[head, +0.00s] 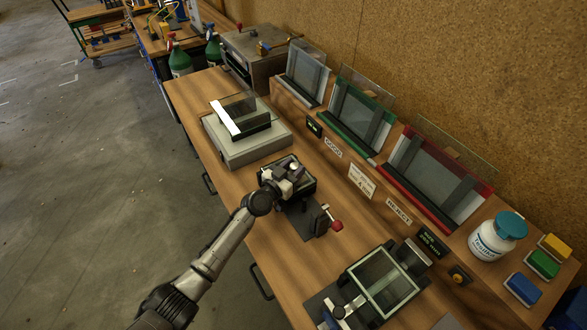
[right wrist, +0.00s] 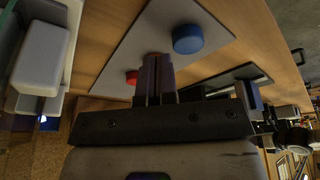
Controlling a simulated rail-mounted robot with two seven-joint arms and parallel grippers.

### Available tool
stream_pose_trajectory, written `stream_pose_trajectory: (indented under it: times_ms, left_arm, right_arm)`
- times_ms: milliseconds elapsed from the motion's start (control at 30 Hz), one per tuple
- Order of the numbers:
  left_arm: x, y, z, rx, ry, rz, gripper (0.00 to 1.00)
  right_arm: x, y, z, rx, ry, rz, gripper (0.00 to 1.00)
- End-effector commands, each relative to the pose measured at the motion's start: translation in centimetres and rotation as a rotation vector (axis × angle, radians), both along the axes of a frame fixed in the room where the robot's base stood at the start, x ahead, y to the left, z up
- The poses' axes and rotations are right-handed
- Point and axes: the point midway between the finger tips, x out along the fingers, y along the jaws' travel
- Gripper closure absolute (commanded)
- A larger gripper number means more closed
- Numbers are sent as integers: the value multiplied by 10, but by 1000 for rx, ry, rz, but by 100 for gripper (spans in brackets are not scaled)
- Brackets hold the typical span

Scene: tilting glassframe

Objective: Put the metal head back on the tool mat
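My left gripper (head: 294,170) is low over a small dark fixture with a green edge (head: 301,188) in the middle of the bench. Something pale and small shows at its fingertips, but whether it is held, or is the metal head, I cannot tell. A dark mat (head: 296,224) lies just in front, with a red-knobbed metal piece (head: 324,219) on it. My right gripper (right wrist: 158,82) shows in the right wrist view with its fingers together, above a grey mat (right wrist: 130,52); nothing is clearly between them. I cannot clearly identify the tool mat.
A grey box with an upright plate (head: 246,139) stands behind left. Racks with dark, green and red frames (head: 362,113) line the back. A glass-topped frame fixture (head: 384,282) is at front right. A blue knob (right wrist: 187,39) and red knobs are on the grey mat.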

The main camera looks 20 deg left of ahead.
Motion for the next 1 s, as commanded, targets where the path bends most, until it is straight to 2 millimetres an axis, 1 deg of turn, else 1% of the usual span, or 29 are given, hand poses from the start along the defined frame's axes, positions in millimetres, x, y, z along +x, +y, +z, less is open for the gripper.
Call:
stream_pose_trajectory:
  times_ms: [33, 167, 467, 600, 733, 1000]
  left_arm:
    - [0, 0, 1, 0, 0, 0, 55]
    - [0, 0, 0, 0, 0, 0, 43]
    - [0, 0, 1, -1, 0, 0, 42]
    - [-2, 1, 1, 0, 2, 0, 42]
    - [-26, 9, 3, 2, 2, 0, 42]
    - [-79, 28, 3, 2, 2, -1, 42]
  right_arm:
    - [0, 0, 1, 0, 0, 0, 100]
    - [0, 0, 1, -1, 0, 1, 100]
    - [0, -3, 1, -9, 0, 6, 100]
    - [0, -3, 6, -10, -1, 6, 100]
    - [0, -3, 16, -10, -1, 6, 100]
    - [0, -1, 25, -5, -1, 4, 100]
